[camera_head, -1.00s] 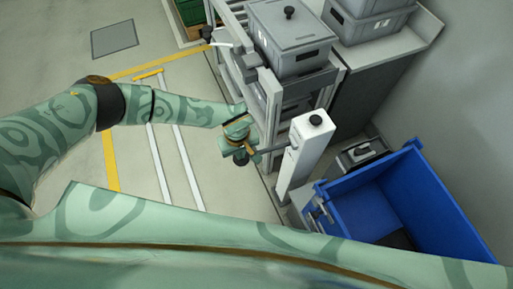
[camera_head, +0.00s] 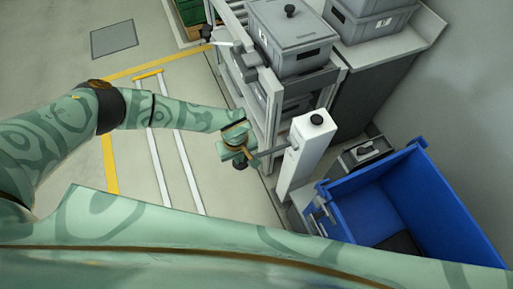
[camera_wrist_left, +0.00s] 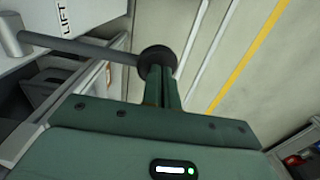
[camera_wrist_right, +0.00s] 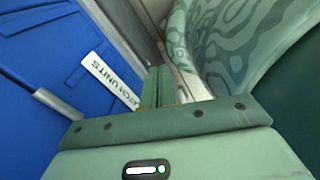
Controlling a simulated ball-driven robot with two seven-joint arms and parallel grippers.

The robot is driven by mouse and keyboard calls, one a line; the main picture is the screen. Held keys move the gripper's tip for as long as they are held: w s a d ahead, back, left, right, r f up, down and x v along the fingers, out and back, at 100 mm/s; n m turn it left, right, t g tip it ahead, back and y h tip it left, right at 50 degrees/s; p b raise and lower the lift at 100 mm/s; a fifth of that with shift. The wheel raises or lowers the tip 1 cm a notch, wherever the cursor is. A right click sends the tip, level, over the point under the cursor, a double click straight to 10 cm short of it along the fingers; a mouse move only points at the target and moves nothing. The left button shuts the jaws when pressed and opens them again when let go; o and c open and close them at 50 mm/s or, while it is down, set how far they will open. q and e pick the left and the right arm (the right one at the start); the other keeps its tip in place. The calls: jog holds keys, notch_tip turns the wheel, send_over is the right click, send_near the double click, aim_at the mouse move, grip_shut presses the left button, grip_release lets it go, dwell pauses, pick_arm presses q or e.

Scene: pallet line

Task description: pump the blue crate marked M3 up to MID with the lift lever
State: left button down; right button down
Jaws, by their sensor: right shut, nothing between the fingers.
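The blue crate (camera_head: 440,190) is large, open-topped and at the right of the head view. Its side with a white label (camera_wrist_right: 108,80) shows in the right wrist view; I cannot read M3 on it. The lift lever (camera_head: 268,153) is a grey bar coming out of a white post (camera_head: 302,155). In the left wrist view the lever (camera_wrist_left: 80,45) ends in a black knob (camera_wrist_left: 157,60). My left gripper (camera_head: 240,158) is closed around the knob end. My right gripper (camera_wrist_right: 157,88) is shut and empty beside the crate, hidden in the head view.
A grey rack (camera_head: 335,75) with grey crates (camera_head: 290,40) stands behind the post. A counter (camera_head: 385,45) with more grey crates is at the back right. Open floor with yellow lines (camera_head: 110,165) lies to the left.

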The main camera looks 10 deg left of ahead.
pick_arm(q)
jog(key=shift+f, duration=0.15)
jog(key=shift+s+a+f+b, duration=0.1)
jog(key=shift+f+b, duration=0.45)
jog(key=shift+f, duration=0.25)
jog(key=shift+f+b, duration=0.65)
jog(key=shift+f, duration=0.25)
jog(key=shift+f+b, duration=0.4)
jog(key=shift+f, duration=0.15)
jog(key=r+p, duration=0.2)
jog(key=r, duration=0.1)
jog(key=r+p, duration=0.3)
jog(key=r, duration=0.1)
jog(key=d+r+p, duration=0.1)
jog(key=r+p, duration=0.2)
jog(key=r, duration=0.1)
jog(key=shift+w, duration=0.4)
jog(key=shift+f, duration=0.1)
